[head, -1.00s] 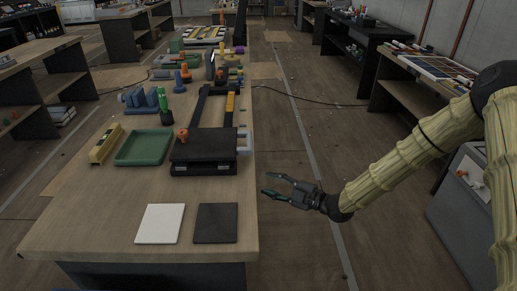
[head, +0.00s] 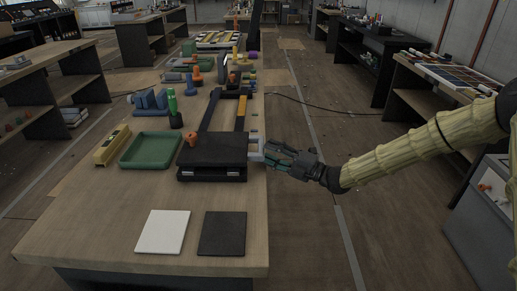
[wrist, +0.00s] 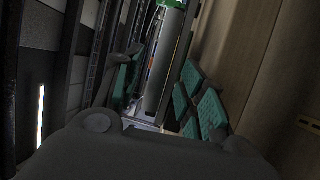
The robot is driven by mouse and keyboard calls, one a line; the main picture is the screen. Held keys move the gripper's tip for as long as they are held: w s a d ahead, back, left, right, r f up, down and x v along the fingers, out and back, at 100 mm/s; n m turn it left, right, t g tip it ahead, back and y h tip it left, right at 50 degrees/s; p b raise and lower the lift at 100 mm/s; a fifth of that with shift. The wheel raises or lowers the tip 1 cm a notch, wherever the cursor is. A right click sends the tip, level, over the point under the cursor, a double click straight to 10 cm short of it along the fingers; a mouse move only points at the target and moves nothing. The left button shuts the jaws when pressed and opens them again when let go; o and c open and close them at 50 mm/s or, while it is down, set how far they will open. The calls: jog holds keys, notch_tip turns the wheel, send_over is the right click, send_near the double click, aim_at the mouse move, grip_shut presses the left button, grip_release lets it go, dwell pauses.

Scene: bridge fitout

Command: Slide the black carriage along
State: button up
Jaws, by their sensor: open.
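The black carriage (head: 212,150) is a flat dark block at the near end of two long rails (head: 207,110) on the wooden bench. A pale grey handle (head: 255,143) sticks out from its right side. My gripper (head: 267,152) is at that handle, reaching in from the right past the bench edge. In the wrist view a pale grey bar (wrist: 163,72) lies between the green finger pads (wrist: 207,108), with the jaws open around it. Whether a pad touches the bar cannot be told.
An orange knob (head: 193,139) stands at the carriage's left edge. A green tray (head: 151,150) and a yellow block (head: 112,147) lie further left. A white plate (head: 163,232) and a dark plate (head: 222,233) lie in front.

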aim_at(261, 149)
jog(key=shift+x, duration=1.9)
